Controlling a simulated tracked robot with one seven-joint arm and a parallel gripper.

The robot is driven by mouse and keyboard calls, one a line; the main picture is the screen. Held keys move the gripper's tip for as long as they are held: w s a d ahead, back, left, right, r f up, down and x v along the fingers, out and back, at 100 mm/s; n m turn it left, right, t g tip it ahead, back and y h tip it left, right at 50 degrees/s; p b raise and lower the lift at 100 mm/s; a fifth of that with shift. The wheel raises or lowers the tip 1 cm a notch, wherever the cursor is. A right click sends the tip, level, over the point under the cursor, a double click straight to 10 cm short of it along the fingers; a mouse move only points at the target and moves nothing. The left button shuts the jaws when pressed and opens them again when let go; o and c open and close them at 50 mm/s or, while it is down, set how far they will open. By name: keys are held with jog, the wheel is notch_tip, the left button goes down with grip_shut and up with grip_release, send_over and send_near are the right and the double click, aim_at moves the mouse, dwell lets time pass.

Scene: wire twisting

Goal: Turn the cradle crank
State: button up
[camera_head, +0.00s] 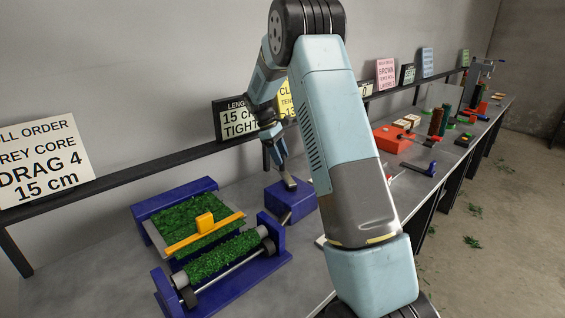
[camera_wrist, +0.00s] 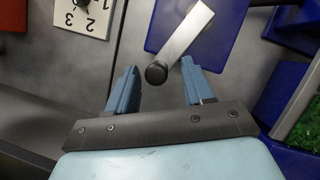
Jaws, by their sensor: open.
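The crank is a flat silver arm (camera_wrist: 188,32) with a round black knob (camera_wrist: 156,73) at its end, on top of a blue block (camera_wrist: 228,35). In the head view this blue block (camera_head: 290,207) stands on the bench, right of a blue frame. My gripper (camera_head: 284,165) points down over the block from behind my arm. In the wrist view my gripper (camera_wrist: 159,68) is open, and the black knob appears in the gap between its two light-blue fingertips. Whether the knob is level with the tips or below them I cannot tell. My arm links hide part of the bench.
The blue frame (camera_head: 278,259) at left holds a green-covered bed, a green roller (camera_head: 223,256) and a yellow bar (camera_head: 204,231). A white dial plate (camera_wrist: 84,18) lies left of the crank. A red box (camera_head: 392,138) stands farther along the bench. Signs line the wall rail.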

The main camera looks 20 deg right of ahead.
jog(key=v, duration=1)
jog(key=shift+r, duration=0.3)
jog(key=shift+a, duration=0.1)
jog(key=s+a+r+m+t+y, duration=0.1)
jog(key=s+r+m, duration=0.1)
jog(key=s+r, duration=0.45)
jog(key=s+r+m+t, duration=0.1)
jog(key=s+r+t, duration=0.15)
jog(key=s, duration=0.65)
jog(key=s+a+r+m+t+y, duration=0.1)
jog(key=s+r+m, duration=0.1)
jog(key=s+r, duration=0.4)
jog(key=s+f+m+t, duration=0.2)
jog(key=s, duration=0.9)
jog(key=s+a+f+m+t+y, duration=0.1)
jog(key=s+f+m+t, duration=0.1)
jog(key=s, duration=0.9)
jog(key=shift+s+a+f+m, duration=0.25)
jog(key=shift+s+f+m, duration=0.15)
jog(key=shift+f, duration=0.15)
